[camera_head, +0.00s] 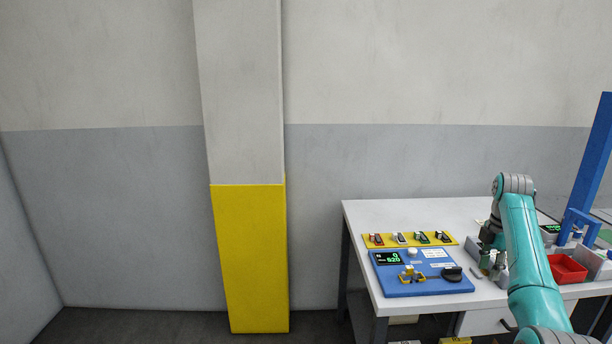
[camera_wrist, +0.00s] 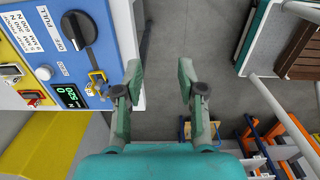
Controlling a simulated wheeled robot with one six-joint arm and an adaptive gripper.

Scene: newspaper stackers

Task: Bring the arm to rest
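My teal arm (camera_head: 530,250) reaches up from the lower right and bends at a raised elbow by the table (camera_head: 400,215). In the wrist view my gripper (camera_wrist: 160,82) is open, its two fingers well apart with nothing between them. Grey floor shows beyond the fingertips. The left finger appears close to the edge of a blue test panel (camera_wrist: 105,25), but I cannot tell the gap. In the head view the gripper is hard to make out beside the arm.
The blue panel (camera_head: 425,287) has a display, a black knob and a yellow clamp. A yellow strip (camera_head: 390,240) with several small items lies behind it. A red bin (camera_head: 568,268) and a blue post (camera_head: 590,160) stand right. A yellow-based column (camera_head: 248,260) stands left; the floor between is clear.

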